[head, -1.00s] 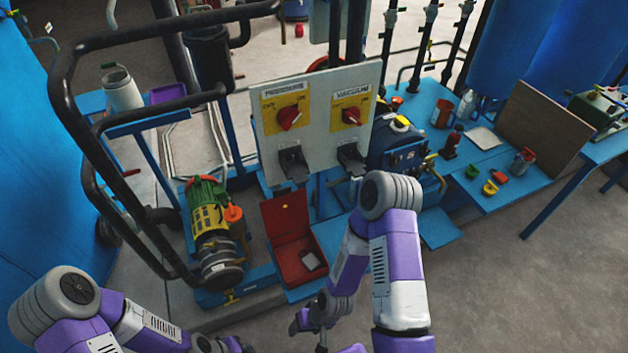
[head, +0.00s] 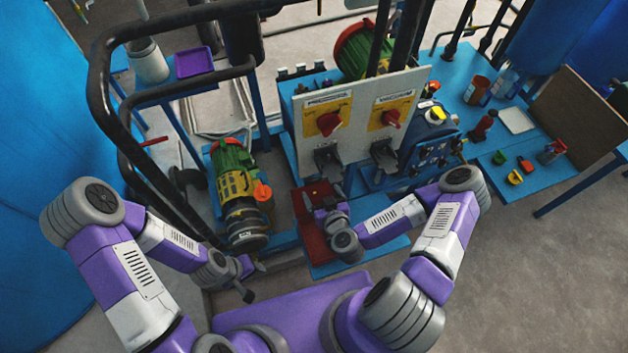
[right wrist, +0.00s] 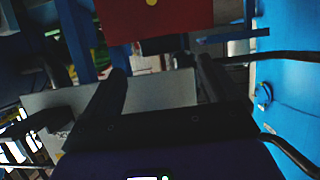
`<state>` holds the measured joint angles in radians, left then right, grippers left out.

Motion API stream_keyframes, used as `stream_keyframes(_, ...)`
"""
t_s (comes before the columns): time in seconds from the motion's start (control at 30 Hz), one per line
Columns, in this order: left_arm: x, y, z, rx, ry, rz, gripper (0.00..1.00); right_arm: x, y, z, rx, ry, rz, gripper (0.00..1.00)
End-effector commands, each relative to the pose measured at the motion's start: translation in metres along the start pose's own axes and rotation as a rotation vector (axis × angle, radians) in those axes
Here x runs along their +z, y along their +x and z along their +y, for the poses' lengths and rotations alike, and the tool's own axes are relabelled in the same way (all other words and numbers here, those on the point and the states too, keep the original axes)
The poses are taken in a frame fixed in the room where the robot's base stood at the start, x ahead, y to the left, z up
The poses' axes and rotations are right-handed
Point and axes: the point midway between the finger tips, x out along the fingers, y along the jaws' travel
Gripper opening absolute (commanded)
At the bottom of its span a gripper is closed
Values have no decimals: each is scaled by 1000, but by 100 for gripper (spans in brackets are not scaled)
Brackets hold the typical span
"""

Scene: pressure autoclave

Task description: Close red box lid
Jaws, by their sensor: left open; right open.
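The red box (head: 311,242) sits on the blue base below the control panel, with its red lid (head: 301,197) standing raised at the back. My right arm covers much of the box, so its inside is mostly hidden. My right gripper (head: 314,206) is open in front of the lid; whether it touches cannot be told. In the right wrist view, the red lid (right wrist: 155,20) with a yellow spot shows at the top, beyond the open fingers of my right gripper (right wrist: 162,88), with nothing between them. My left gripper (head: 254,280) is open and empty, left of and nearer than the box.
The panel (head: 360,120) with two red knobs and dark levers stands just behind the box. A green and yellow motor (head: 236,185) is to the left. A black pipe rail (head: 100,110) runs at the far left. Floor at the right (head: 545,260) is clear.

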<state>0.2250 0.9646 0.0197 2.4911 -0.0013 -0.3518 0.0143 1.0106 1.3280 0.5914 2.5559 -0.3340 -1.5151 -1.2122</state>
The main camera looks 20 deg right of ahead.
Motion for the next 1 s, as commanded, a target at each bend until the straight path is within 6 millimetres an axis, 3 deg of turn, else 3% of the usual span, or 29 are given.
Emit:
stream_keyframes(0.03,0,11,-4,0,0,0,43,5,6,0,0,0,2,89)
stream_keyframes(0.17,-1,25,-10,0,0,0,43,5,16,0,-3,0,2,89)
stream_keyframes(0.43,-1,25,-9,0,0,1,43,1,55,-2,-4,2,-1,89)
stream_keyframes(0.83,-2,25,-9,0,0,1,43,1,63,-1,-5,0,-2,89)
stream_keyframes(1.0,-2,25,-9,0,0,1,43,1,63,-1,-5,1,-2,65)
